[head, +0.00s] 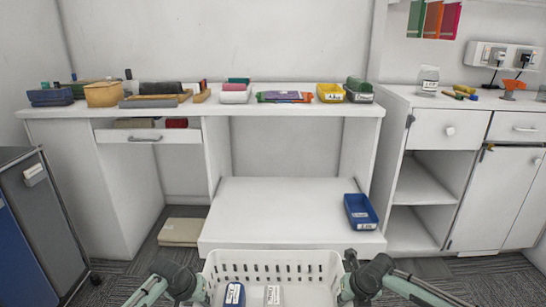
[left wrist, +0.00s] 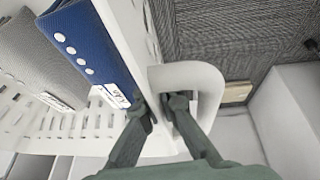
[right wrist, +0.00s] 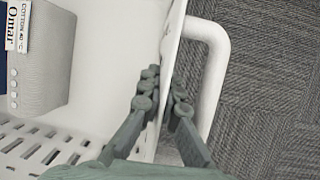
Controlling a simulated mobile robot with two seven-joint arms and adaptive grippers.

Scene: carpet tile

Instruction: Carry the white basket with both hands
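The white basket (head: 273,256) is at the bottom of the head view, in front of the low white platform. Its slotted wall also shows in the left wrist view (left wrist: 70,132) and the right wrist view (right wrist: 75,140). My left gripper (left wrist: 162,100) straddles its left wall, one finger inside and one between wall and handle, closed on it. My right gripper (right wrist: 163,88) straddles the opposite wall the same way. Inside lie a blue item (left wrist: 92,45) and a grey item (right wrist: 42,70), both labelled. The basket's underside is hidden.
A white platform (head: 280,210) carries a blue bin (head: 360,212) at its right end; its middle is clear. The desk top (head: 240,108) above holds boxes and bins. A white cabinet (head: 432,180) stands right, a grey cabinet (head: 45,210) left. A beige object (head: 181,232) lies on the floor.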

